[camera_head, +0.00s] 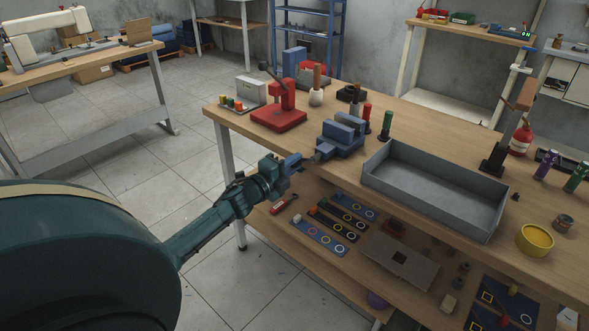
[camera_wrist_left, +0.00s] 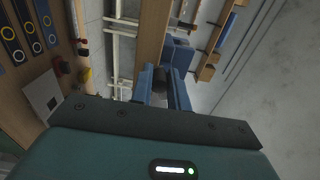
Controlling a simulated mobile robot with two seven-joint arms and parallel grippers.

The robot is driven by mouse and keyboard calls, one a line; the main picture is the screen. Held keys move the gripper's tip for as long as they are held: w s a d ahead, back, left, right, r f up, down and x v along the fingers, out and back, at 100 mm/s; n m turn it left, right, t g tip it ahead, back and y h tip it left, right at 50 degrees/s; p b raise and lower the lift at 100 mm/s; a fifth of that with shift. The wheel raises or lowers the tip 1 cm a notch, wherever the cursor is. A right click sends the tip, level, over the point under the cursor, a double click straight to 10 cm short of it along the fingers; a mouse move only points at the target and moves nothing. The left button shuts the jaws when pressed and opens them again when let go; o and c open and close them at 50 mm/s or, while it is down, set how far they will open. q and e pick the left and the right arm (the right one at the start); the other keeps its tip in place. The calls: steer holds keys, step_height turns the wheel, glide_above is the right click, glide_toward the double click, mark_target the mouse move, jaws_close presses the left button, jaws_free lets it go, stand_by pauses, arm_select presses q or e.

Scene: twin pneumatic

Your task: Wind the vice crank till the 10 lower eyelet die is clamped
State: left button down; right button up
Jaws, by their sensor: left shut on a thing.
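The blue vice (camera_head: 341,138) stands at the near edge of the wooden workbench in the head view. It also shows in the left wrist view (camera_wrist_left: 180,55), beyond the fingers. My left gripper (camera_head: 304,161) reaches in from the left to the vice's near-left end. Its fingers are shut on the vice crank, a dark part (camera_wrist_left: 160,80) between the blue fingers in the left wrist view. The fingers hide most of the crank. I cannot make out the 10 lower eyelet die between the vice jaws. My right gripper is not in view.
A grey tray (camera_head: 437,207) lies right of the vice. A red press (camera_head: 281,108) stands to its left, with small bottles (camera_head: 387,124) close behind the vice. A lower shelf (camera_head: 290,234) holding dark strips with rings sits below the left gripper.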

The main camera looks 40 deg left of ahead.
arm_select(q)
steer(key=m, duration=0.2)
steer(key=r+m, duration=0.1)
steer(key=shift+m, duration=0.4)
steer(key=m, duration=0.1)
steer(key=r+m, duration=0.1)
steer(key=m, duration=0.1)
steer(key=shift+d+r+m+b, duration=0.1)
steer(key=shift+d+m+b, duration=0.05)
steer(key=shift+m+b, duration=0.2)
steer(key=m, duration=0.1)
steer(key=r+m, duration=0.1)
steer(key=m, duration=0.1)
steer(key=d+m, duration=0.1)
steer(key=m, duration=0.1)
steer(key=shift+s+r+m, duration=0.1)
steer(key=shift+r+m, duration=0.15)
steer(key=shift+r, duration=0.1)
steer(key=c, duration=1.7)
jaws_free()
steer(key=o, duration=0.3)
steer(key=shift+a+r, duration=0.1)
steer(key=shift+r, duration=0.15)
steer(key=s, duration=0.4)
steer(key=s+b, duration=0.1)
steer(key=s, duration=0.3)
steer(key=s+a, duration=0.1)
steer(key=s, duration=0.4)
